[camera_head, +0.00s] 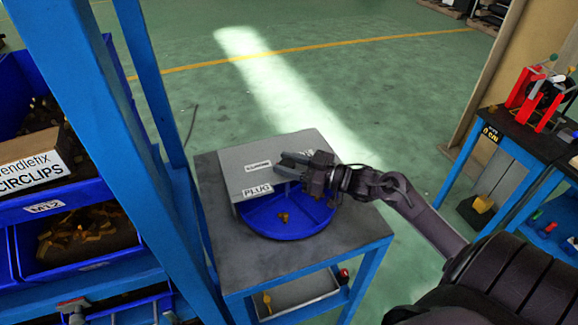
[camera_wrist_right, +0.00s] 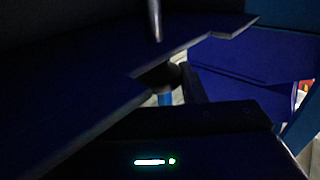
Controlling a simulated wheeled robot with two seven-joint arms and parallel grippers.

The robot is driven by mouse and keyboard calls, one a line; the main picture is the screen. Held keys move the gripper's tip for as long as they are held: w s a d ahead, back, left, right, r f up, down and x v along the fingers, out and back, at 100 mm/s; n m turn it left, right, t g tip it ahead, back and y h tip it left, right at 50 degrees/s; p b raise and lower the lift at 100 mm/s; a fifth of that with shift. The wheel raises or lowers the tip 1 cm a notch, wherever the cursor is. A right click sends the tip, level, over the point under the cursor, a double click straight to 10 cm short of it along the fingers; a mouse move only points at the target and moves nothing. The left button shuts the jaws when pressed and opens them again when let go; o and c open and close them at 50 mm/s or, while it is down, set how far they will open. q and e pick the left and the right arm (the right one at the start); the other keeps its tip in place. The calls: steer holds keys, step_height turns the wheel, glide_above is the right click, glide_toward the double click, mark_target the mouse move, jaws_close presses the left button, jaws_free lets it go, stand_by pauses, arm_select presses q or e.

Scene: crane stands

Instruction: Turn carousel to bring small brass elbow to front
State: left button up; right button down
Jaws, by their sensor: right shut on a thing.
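The carousel (camera_head: 262,222) is a round blue tray on the grey table, its back half hidden under a grey cover with labels, one reading PLUG. A small brass piece (camera_head: 283,216) lies in its open front part; it is too small to tell if it is the elbow. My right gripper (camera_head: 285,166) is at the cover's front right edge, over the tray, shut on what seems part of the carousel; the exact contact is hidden. The dark right wrist view shows blue panels (camera_wrist_right: 245,62) close up. My left gripper is not in view.
The grey cover (camera_head: 300,148) stands over the back of the tray. A blue rack post (camera_head: 100,140) and bins of brass parts (camera_head: 85,238) stand to the left. A bench with a red device (camera_head: 535,90) is at the right. The table's front right corner is clear.

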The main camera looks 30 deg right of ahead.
steer(key=shift+n+g+y+b, duration=0.3)
steer(key=shift+n+g+y, duration=0.2)
steer(key=shift+y, duration=0.2)
steer(key=c, duration=1.4)
jaws_free()
steer(key=o, duration=0.5)
steer(key=shift+w+a+f, duration=0.1)
steer(key=shift+w+a, duration=0.05)
steer(key=shift+w, duration=0.05)
steer(key=shift+s, duration=0.1)
steer(key=b+v, duration=0.1)
steer(key=v, duration=0.5)
steer(key=shift+s+d+f+b, duration=0.15)
steer(key=shift+s+d+b, duration=0.1)
steer(key=shift+b, duration=0.05)
steer(key=shift+s+d, duration=0.3)
steer(key=shift+s, duration=0.05)
steer(key=shift+c, duration=0.3)
